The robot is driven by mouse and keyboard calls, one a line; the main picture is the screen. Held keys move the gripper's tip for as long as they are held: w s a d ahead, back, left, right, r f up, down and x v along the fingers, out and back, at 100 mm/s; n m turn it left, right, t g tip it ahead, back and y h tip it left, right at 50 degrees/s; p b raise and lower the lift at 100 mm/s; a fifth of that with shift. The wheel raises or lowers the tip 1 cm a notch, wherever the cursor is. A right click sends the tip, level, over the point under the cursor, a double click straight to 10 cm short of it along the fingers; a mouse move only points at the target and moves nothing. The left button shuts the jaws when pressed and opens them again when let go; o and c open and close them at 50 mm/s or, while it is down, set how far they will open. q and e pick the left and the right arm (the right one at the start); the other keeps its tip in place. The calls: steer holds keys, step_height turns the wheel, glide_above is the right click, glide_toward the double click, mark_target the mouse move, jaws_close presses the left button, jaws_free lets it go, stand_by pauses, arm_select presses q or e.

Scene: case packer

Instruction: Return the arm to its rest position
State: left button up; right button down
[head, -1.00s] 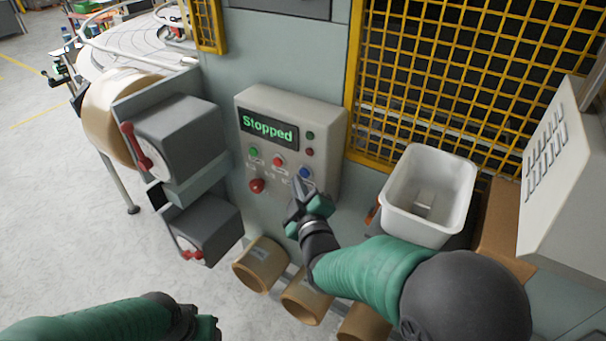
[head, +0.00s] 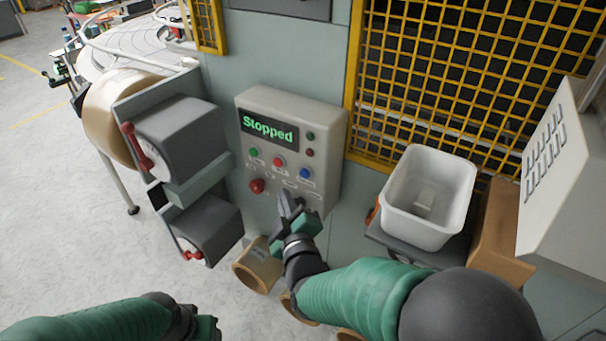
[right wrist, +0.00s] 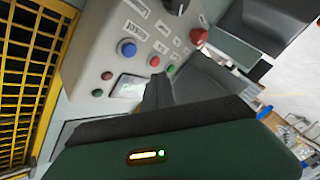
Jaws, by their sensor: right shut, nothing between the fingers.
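My right gripper (head: 287,203) is shut and empty in the head view, in front of the lower edge of the control panel (head: 325,135). The panel's display (head: 269,130) reads "Stopped". Below it are a green button (head: 253,153), a red button (head: 279,162), a blue button (head: 305,173) and a red mushroom knob (head: 257,186). In the right wrist view the shut fingers (right wrist: 157,92) show in front of the panel, with the blue button (right wrist: 127,48) to their upper left. My left arm (head: 110,320) lies at the bottom left; its fingers cannot be made out.
A white bin (head: 428,195) stands right of the panel, with a cardboard box (head: 503,230) beside it. A yellow mesh guard (head: 480,75) is behind. Grey boxes with red handles (head: 180,135) stand on the left. Cardboard rolls (head: 257,266) lie below my right gripper.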

stand_by(0.6)
steer(key=s+d+f+m+g+h+b, duration=0.1)
steer(key=s+d+f+m+g, duration=0.15)
steer(key=d+f, duration=0.3)
steer(key=s+d+f+m+g+b, duration=0.1)
steer(key=s+d+f+m+g, duration=0.1)
steer(key=d+f+g, duration=0.3)
steer(key=s+d+f+m+g+h, duration=0.1)
steer(key=s+d+f+m+g, duration=0.2)
steer(key=s, duration=0.6)
steer(key=s+d+f+m+g+h+b, duration=0.1)
steer(key=s+d+f+m+g, duration=0.3)
steer(key=s+d+f, duration=0.2)
steer(key=shift+s+d+f, duration=0.2)
steer(key=shift+s+f, duration=0.35)
steer(key=shift+s, duration=0.8)
steer(key=shift+s+d, duration=0.1)
steer(key=shift+d, duration=0.1)
